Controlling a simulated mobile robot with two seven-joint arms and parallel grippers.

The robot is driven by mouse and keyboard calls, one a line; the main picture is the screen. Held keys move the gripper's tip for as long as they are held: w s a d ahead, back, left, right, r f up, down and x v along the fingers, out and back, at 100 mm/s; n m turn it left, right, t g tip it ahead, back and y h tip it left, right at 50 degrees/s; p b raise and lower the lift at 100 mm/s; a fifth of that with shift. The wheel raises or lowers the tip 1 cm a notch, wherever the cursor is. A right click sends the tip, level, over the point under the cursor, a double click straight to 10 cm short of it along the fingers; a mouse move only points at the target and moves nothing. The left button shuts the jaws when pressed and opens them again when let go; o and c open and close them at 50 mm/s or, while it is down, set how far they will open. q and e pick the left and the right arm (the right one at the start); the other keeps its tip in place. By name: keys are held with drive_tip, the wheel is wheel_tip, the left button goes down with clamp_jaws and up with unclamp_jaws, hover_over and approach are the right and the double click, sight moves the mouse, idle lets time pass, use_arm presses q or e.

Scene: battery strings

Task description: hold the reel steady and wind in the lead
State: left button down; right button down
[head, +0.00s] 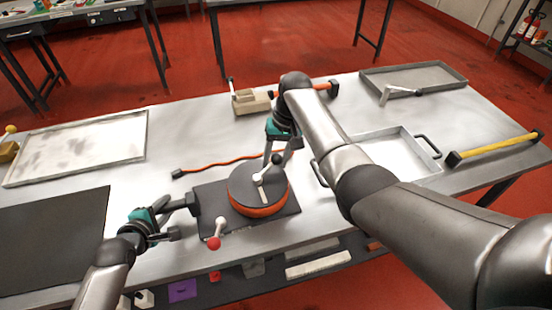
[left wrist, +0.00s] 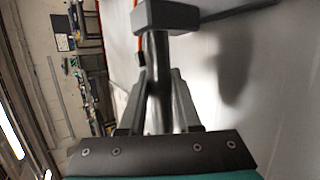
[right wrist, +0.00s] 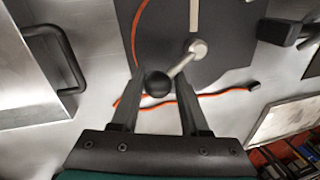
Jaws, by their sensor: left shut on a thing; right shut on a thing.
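The reel (head: 258,207), a dark disc with an orange rim, sits on a dark base plate (head: 287,224). Its pale crank (head: 262,181) carries a black knob (right wrist: 158,84). My right gripper (head: 281,152) is shut on this knob above the reel; its fingers (right wrist: 158,95) flank it in the right wrist view. My left gripper (head: 172,214) is shut on the grey handle (head: 193,203) at the plate's left side; the handle's block end (left wrist: 168,16) shows beyond the fingers. The orange lead (head: 220,163) lies behind the reel, its dark plug (head: 177,174) at the left.
A red-knobbed lever (head: 214,243) stands at the plate's front. A shallow tray with black handles (head: 433,146) is right of the reel, partly behind my right arm. A wooden block (head: 251,104) is behind. A yellow bar (head: 495,147), a pale tray (head: 147,132) and a dark mat (head: 50,235) lie further out.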

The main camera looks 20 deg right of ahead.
drive_tip(key=shift+s+d+f, duration=0.15)
drive_tip(key=shift+d+f, duration=0.05)
idle(0.6)
drive_tip(key=shift+w+a+n+g, duration=0.25)
drive_tip(key=shift+w+n, duration=0.2)
drive_tip(key=shift+n, duration=0.45)
drive_tip(key=shift+w+a+n+g, duration=0.2)
drive_tip(key=shift+w+n, duration=0.25)
drive_tip(key=shift+n, duration=0.45)
drive_tip(key=shift+w+a+n, duration=0.15)
drive_tip(key=shift+a+n, duration=0.05)
drive_tip(key=shift+n, duration=0.3)
drive_tip(key=c, duration=0.6)
unclamp_jaws()
drive_tip(key=shift+c, duration=0.2)
drive_tip(key=shift+o, duration=0.6)
drive_tip(key=shift+a+r, duration=0.1)
drive_tip(key=shift+a, duration=0.05)
